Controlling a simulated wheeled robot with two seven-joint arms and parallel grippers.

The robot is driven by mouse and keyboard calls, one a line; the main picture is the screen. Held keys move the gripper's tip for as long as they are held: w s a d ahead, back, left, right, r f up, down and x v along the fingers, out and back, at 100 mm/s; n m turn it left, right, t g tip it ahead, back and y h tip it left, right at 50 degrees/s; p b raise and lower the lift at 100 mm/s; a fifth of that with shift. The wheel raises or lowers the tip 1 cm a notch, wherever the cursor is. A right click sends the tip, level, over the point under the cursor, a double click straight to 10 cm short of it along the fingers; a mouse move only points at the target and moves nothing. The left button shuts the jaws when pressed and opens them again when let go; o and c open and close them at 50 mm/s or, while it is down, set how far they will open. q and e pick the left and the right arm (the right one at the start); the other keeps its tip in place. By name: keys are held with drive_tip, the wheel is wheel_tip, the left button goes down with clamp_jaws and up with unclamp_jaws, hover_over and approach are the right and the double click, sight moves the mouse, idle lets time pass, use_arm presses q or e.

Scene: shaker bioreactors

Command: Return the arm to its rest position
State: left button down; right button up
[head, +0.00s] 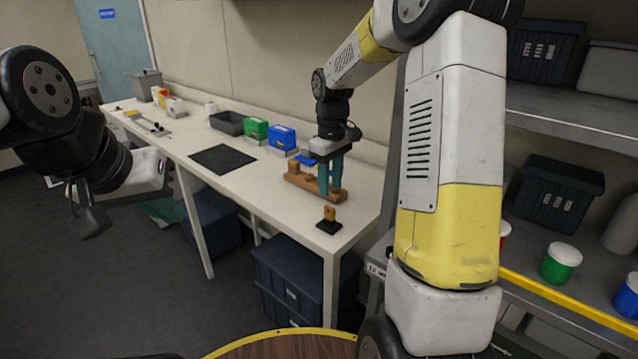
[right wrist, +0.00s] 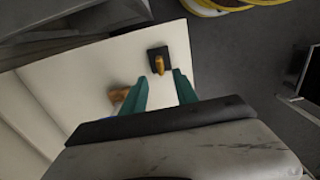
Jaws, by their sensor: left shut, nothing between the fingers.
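My right arm reaches over the white bench (head: 235,172) from the right in the head view. Its gripper (head: 330,192) points down with two teal fingers apart, beside a wooden block (head: 298,181). In the right wrist view the fingers (right wrist: 162,82) are spread with nothing between them. A small black stand with an orange-brown piece (head: 329,220) is near the bench's front corner, apart from the fingers; it also shows beyond the fingertips in the right wrist view (right wrist: 159,61). My left gripper (head: 95,222) hangs shut and empty over the floor at the left.
A black mat (head: 222,158), a grey bin (head: 228,122), a green box (head: 255,130) and a blue box (head: 282,138) are on the bench. Shelves with dark crates (head: 558,195) and a green cup (head: 561,262) stand at right. Blue bins (head: 290,275) are under the bench.

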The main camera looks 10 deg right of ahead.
drive_tip(key=s+r+m+t, duration=0.2)
drive_tip(key=s+r, duration=0.2)
drive_tip(key=s, duration=0.4)
drive_tip(key=s+a+r+m+t+y, duration=0.1)
drive_tip(key=s+r, duration=0.3)
drive_tip(key=s, duration=0.4)
drive_tip(key=s+a+r+m+t+y, duration=0.1)
drive_tip(key=s+r+m+t, duration=0.2)
drive_tip(key=s, duration=0.5)
drive_tip(key=shift+r+m, duration=0.5)
drive_tip(key=shift+r, duration=0.3)
drive_tip(key=shift+s+a, duration=0.1)
